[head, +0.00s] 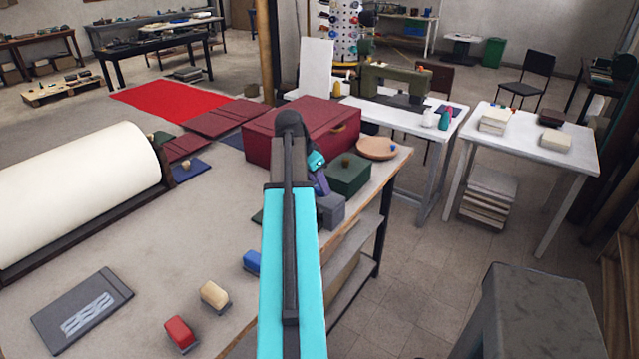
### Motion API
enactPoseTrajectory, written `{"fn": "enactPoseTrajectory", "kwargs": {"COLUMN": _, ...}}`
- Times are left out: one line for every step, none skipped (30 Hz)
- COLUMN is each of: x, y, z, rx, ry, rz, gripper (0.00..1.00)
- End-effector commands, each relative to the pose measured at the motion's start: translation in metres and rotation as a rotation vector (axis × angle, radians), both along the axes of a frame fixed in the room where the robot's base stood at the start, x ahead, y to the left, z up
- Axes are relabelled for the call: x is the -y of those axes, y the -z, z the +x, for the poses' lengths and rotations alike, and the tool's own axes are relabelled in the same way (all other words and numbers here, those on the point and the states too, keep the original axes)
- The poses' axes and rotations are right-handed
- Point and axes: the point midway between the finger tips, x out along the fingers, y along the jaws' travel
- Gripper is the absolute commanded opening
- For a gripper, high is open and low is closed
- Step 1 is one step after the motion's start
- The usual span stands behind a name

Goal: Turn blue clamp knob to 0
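I cannot single out the blue clamp knob with certainty, and no "0" mark is readable. A blue block (252,261) is partly hidden behind my arm. My gripper (322,186) is mostly hidden behind my own teal arm, near a grey block (331,209) and a green box (349,174). Its fingertips are not clear, and I see nothing held.
A dark red case (300,133) stands behind my arm. A large white roll (75,195) fills the table's left side. A red block (179,333), a cream block (214,295) and a grey slab (82,311) lie in front. The middle-left tabletop is bare.

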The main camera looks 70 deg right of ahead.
Motion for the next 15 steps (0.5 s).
{"fn": "enactPoseTrajectory", "kwargs": {"x": -0.0001, "y": 0.0000, "z": -0.0004, "rx": -0.001, "ry": 0.000, "rz": 0.001, "gripper": 0.19}}
{"fn": "enactPoseTrajectory", "kwargs": {"x": -0.0002, "y": -0.0002, "z": -0.0005, "rx": -0.001, "ry": 0.000, "rz": 0.001, "gripper": 0.15}}
{"fn": "enactPoseTrajectory", "kwargs": {"x": 0.0045, "y": -0.0003, "z": -0.0003, "rx": -0.001, "ry": 0.002, "rz": 0.001, "gripper": 0.15}}
{"fn": "enactPoseTrajectory", "kwargs": {"x": 0.0024, "y": -0.0002, "z": -0.0006, "rx": -0.002, "ry": 0.001, "rz": 0.001, "gripper": 0.15}}
{"fn": "enactPoseTrajectory", "kwargs": {"x": 0.0016, "y": -0.0002, "z": -0.0007, "rx": -0.001, "ry": 0.000, "rz": 0.001, "gripper": 0.15}}
{"fn": "enactPoseTrajectory", "kwargs": {"x": 0.0010, "y": -0.0002, "z": -0.0008, "rx": -0.001, "ry": -0.001, "rz": -0.001, "gripper": 0.15}}
{"fn": "enactPoseTrajectory", "kwargs": {"x": 0.0008, "y": -0.0003, "z": -0.0009, "rx": -0.001, "ry": -0.002, "rz": 0.000, "gripper": 0.15}}
{"fn": "enactPoseTrajectory", "kwargs": {"x": 0.0006, "y": -0.0002, "z": -0.0010, "rx": -0.001, "ry": -0.004, "rz": 0.000, "gripper": 0.15}}
{"fn": "enactPoseTrajectory", "kwargs": {"x": 0.0003, "y": -0.0003, "z": -0.0012, "rx": -0.001, "ry": -0.008, "rz": -0.002, "gripper": 0.15}}
{"fn": "enactPoseTrajectory", "kwargs": {"x": 0.0002, "y": -0.0003, "z": -0.0013, "rx": -0.002, "ry": -0.012, "rz": -0.001, "gripper": 0.15}}
{"fn": "enactPoseTrajectory", "kwargs": {"x": 0.0000, "y": -0.0002, "z": -0.0013, "rx": -0.001, "ry": -0.016, "rz": -0.002, "gripper": 0.15}}
{"fn": "enactPoseTrajectory", "kwargs": {"x": -0.0001, "y": -0.0002, "z": -0.0015, "rx": -0.002, "ry": -0.025, "rz": -0.001, "gripper": 0.15}}
{"fn": "enactPoseTrajectory", "kwargs": {"x": -0.0003, "y": -0.0002, "z": -0.0017, "rx": -0.001, "ry": -0.032, "rz": -0.001, "gripper": 0.15}}
{"fn": "enactPoseTrajectory", "kwargs": {"x": -0.0004, "y": -0.0002, "z": -0.0019, "rx": -0.001, "ry": -0.040, "rz": -0.002, "gripper": 0.15}}
{"fn": "enactPoseTrajectory", "kwargs": {"x": -0.0007, "y": -0.0001, "z": -0.0022, "rx": -0.001, "ry": -0.053, "rz": -0.002, "gripper": 0.15}}
